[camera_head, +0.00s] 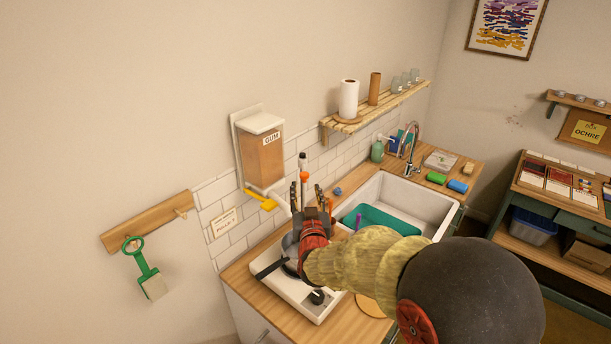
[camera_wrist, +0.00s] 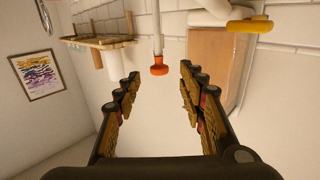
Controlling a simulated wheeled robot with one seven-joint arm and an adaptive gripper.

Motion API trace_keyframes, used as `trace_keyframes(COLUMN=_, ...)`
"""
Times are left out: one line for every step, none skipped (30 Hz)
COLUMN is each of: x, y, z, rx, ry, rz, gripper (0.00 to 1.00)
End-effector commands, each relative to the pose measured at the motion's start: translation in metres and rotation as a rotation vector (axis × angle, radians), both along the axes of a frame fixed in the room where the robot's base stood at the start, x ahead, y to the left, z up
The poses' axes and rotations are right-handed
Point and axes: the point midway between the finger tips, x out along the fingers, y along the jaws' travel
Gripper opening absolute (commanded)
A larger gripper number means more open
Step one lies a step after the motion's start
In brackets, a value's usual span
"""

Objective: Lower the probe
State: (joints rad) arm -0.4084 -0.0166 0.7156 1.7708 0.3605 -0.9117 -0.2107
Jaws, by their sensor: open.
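A slim pale rod with an orange end (camera_head: 304,177), which looks like the probe, stands upright above the hotplate by the tiled wall. In the wrist view, which is upside down, its orange end (camera_wrist: 158,70) shows between my fingertips, with a gap on both sides. My gripper (camera_head: 308,194) is open and empty, fingers pointing toward the wall. I cannot tell how far the rod lies beyond the fingertips. A pan (camera_head: 291,244) sits on the white hotplate (camera_head: 300,297), partly hidden by my arm. The rod's lower end is hidden behind my gripper.
The gum dispenser (camera_head: 263,158) with a yellow lever (camera_head: 260,199) hangs on the wall just left of the rod. A sink (camera_head: 400,193) lies to the right. A slatted shelf (camera_head: 385,111) with a paper roll is above it.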

Motion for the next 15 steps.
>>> trace_keyframes(x=0.001, y=-0.001, z=0.004, rx=-0.002, ry=-0.015, rz=-0.003, gripper=0.41)
trace_keyframes(x=0.002, y=-0.001, z=0.005, rx=-0.004, ry=-0.02, rz=-0.004, gripper=0.41)
trace_keyframes(x=0.005, y=-0.001, z=0.006, rx=-0.006, ry=-0.023, rz=-0.005, gripper=0.41)
trace_keyframes(x=0.007, y=-0.001, z=0.006, rx=-0.008, ry=-0.022, rz=-0.005, gripper=0.41)
trace_keyframes(x=0.01, y=0.0, z=0.006, rx=-0.009, ry=-0.021, rz=-0.005, gripper=0.41)
trace_keyframes(x=0.015, y=0.0, z=0.006, rx=-0.008, ry=-0.022, rz=-0.004, gripper=0.41)
trace_keyframes(x=0.019, y=0.001, z=0.007, rx=-0.008, ry=-0.023, rz=-0.004, gripper=0.41)
trace_keyframes(x=0.024, y=0.002, z=0.006, rx=-0.008, ry=-0.022, rz=-0.004, gripper=0.41)
trace_keyframes(x=0.03, y=0.002, z=0.006, rx=-0.008, ry=-0.022, rz=-0.004, gripper=0.41)
trace_keyframes(x=0.034, y=0.003, z=0.006, rx=-0.008, ry=-0.021, rz=-0.003, gripper=0.41)
trace_keyframes(x=0.039, y=0.004, z=0.005, rx=-0.009, ry=-0.02, rz=-0.003, gripper=0.41)
trace_keyframes(x=0.045, y=0.004, z=0.006, rx=-0.009, ry=-0.02, rz=-0.004, gripper=0.41)
trace_keyframes(x=0.049, y=0.005, z=0.006, rx=-0.009, ry=-0.02, rz=-0.004, gripper=0.41)
trace_keyframes(x=0.053, y=0.005, z=0.006, rx=-0.009, ry=-0.02, rz=-0.004, gripper=0.41)
trace_keyframes(x=0.058, y=0.006, z=0.007, rx=-0.007, ry=-0.022, rz=-0.004, gripper=0.41)
